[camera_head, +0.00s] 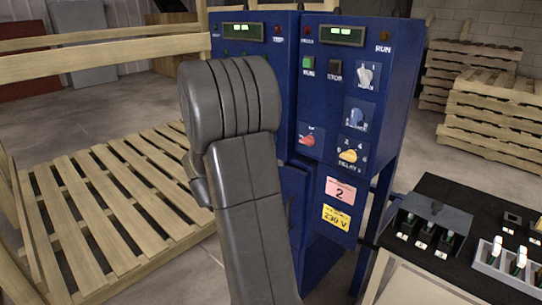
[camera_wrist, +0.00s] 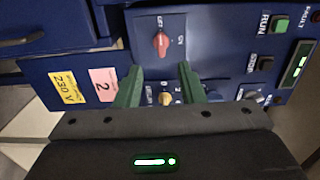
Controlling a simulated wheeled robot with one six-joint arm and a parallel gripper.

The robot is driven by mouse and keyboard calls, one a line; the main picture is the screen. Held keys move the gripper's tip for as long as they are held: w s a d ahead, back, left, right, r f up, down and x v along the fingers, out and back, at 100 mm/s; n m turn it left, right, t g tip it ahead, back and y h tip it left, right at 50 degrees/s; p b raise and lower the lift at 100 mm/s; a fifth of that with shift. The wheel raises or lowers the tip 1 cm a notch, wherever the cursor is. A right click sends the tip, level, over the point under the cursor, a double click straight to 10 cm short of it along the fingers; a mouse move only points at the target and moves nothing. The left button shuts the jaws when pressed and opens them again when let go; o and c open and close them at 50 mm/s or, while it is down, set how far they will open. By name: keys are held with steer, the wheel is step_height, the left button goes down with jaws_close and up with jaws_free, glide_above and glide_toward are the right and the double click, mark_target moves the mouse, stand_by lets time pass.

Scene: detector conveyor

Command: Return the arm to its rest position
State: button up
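My arm (camera_head: 245,170) rises through the middle of the head view, a thick grey link bent at its top. It hides part of the blue cabinets behind it. My gripper is hidden in the head view. In the wrist view my gripper (camera_wrist: 160,76) has two green fingers standing apart, with nothing held between them. The fingers point at the blue control panel (camera_wrist: 215,55). A red knob (camera_wrist: 161,43) shows beyond and between the fingertips, and a yellow knob (camera_wrist: 166,99) shows lower between them. I cannot tell whether the fingers touch the panel.
The blue cabinet (camera_head: 383,95) carries a green button (camera_head: 308,63), a red knob (camera_head: 307,140) and a yellow knob (camera_head: 348,155). At right is a black-topped table (camera_head: 440,190) with trays. Wooden pallets (camera_head: 490,120) stand behind, and a slatted wooden platform (camera_head: 110,215) lies left.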

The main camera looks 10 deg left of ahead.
mark_target(300, 140)
steer(key=p+x, duration=0.1)
steer(key=x, duration=1.3)
steer(key=shift+s+a, duration=0.1)
steer(key=b+v, duration=0.1)
steer(key=v, duration=1.3)
steer(key=p+x, duration=0.1)
steer(key=x, duration=1.3)
steer(key=shift+m, duration=0.6)
steer(key=shift+r+m+b, duration=0.1)
steer(key=shift+m+b, duration=0.3)
steer(key=shift+m, duration=0.1)
steer(key=shift+r+m+b, duration=0.1)
steer(key=shift+m+b, duration=0.2)
steer(key=shift+m, duration=0.7)
steer(key=m, duration=0.4)
steer(key=shift+d+r+b, duration=0.25)
steer(key=shift+r+b, duration=0.1)
steer(key=shift+r, duration=0.05)
